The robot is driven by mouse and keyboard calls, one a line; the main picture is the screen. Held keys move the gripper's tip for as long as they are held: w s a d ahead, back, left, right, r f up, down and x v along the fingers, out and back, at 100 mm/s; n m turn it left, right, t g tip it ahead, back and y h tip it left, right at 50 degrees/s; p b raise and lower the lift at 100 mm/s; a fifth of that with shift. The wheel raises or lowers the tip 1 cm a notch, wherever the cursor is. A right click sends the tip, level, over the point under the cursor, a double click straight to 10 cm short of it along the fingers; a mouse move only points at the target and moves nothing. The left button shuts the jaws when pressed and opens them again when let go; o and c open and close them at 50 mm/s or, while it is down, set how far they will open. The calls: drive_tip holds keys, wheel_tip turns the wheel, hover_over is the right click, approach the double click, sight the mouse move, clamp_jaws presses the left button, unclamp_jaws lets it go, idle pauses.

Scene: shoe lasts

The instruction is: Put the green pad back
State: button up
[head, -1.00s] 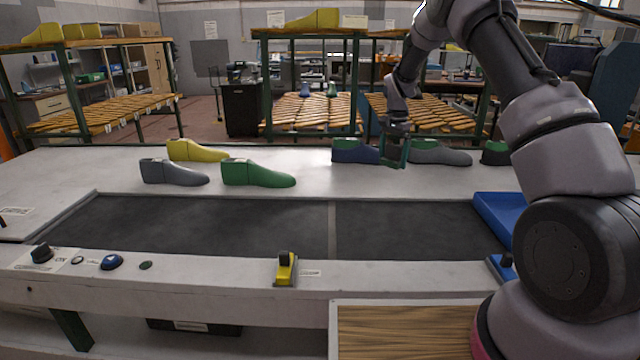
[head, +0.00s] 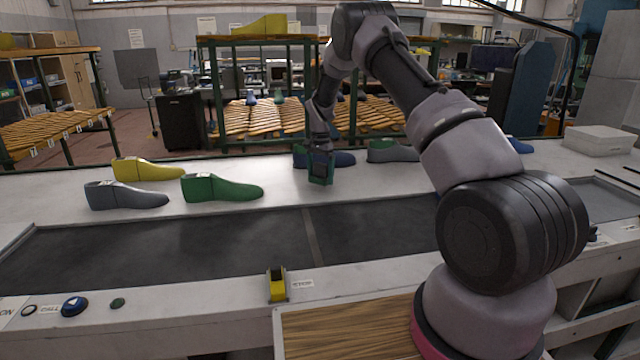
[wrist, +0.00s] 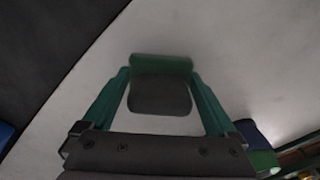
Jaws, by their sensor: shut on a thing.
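My gripper (head: 320,168) is over the white bench, in front of a blue shoe last (head: 342,159) in the head view. In the wrist view its green fingers (wrist: 159,85) are closed on a small block with a green edge and a dark grey face, which looks like the green pad (wrist: 160,65). It appears held over bare white bench; I cannot tell whether it touches. A blue last with a green end (wrist: 262,150) lies at the lower right there. A grey last with a green top (head: 392,152) stands to the right in the head view.
Yellow (head: 147,170), grey (head: 127,196) and green (head: 222,189) lasts stand at the left on the bench. A dark belt (head: 180,245) runs along the front. A yellow switch (head: 277,286) sits on the front rail. A white box (head: 600,140) stands far right.

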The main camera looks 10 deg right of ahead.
sight(321, 177)
drive_tip(key=shift+f, duration=1.45)
drive_tip(key=shift+f, duration=0.1)
drive_tip(key=o, duration=1.2)
drive_tip(key=shift+d, duration=0.1)
drive_tip(key=shift+o, duration=0.2)
